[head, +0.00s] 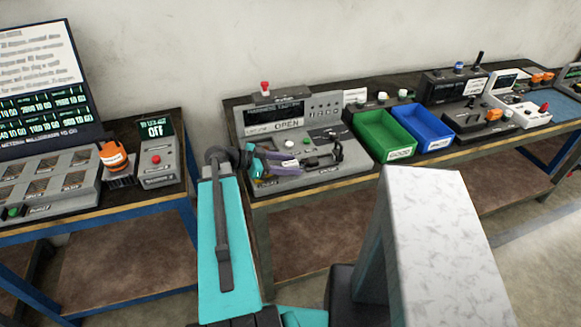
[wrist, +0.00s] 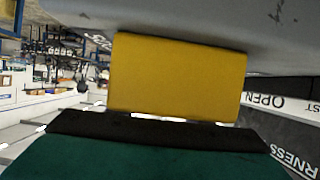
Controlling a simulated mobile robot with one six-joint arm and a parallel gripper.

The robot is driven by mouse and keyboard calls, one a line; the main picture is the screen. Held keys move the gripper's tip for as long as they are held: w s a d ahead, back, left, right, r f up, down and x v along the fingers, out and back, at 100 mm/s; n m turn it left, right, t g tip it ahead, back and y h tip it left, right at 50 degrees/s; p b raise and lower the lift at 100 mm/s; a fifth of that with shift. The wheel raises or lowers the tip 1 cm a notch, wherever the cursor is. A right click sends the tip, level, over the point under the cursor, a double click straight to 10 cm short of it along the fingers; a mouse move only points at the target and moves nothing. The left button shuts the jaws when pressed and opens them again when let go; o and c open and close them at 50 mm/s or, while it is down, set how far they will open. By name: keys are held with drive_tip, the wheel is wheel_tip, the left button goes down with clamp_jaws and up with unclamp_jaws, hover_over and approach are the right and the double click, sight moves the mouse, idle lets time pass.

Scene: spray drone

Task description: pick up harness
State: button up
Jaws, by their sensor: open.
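My gripper (head: 277,166) is open at the left side of a grey test station (head: 262,121) whose display reads OPEN. Its jaws, with purple and teal parts, reach right, low over the station's deck. Small dark and pale parts (head: 312,160) lie just right of the jaws; I cannot tell which of them is the harness. In the wrist view a plain yellow block (wrist: 178,76) fills the middle, above a dark bar and a teal surface. I cannot tell if it is part of my gripper. Upside-down OPEN and partial HARNESS lettering shows at the right there.
A green bin (head: 383,134) and a blue bin (head: 428,128) stand right of the station. A red-buttoned box (head: 158,153) and an orange-topped item (head: 114,156) stand on the left bench. More devices line the bench at the far right. A wall runs behind.

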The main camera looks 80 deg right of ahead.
sight(289, 163)
clamp_jaws()
drive_tip(key=shift+r, duration=0.15)
drive_tip(key=shift+r+p, duration=0.45)
drive_tip(key=shift+r, duration=4.45)
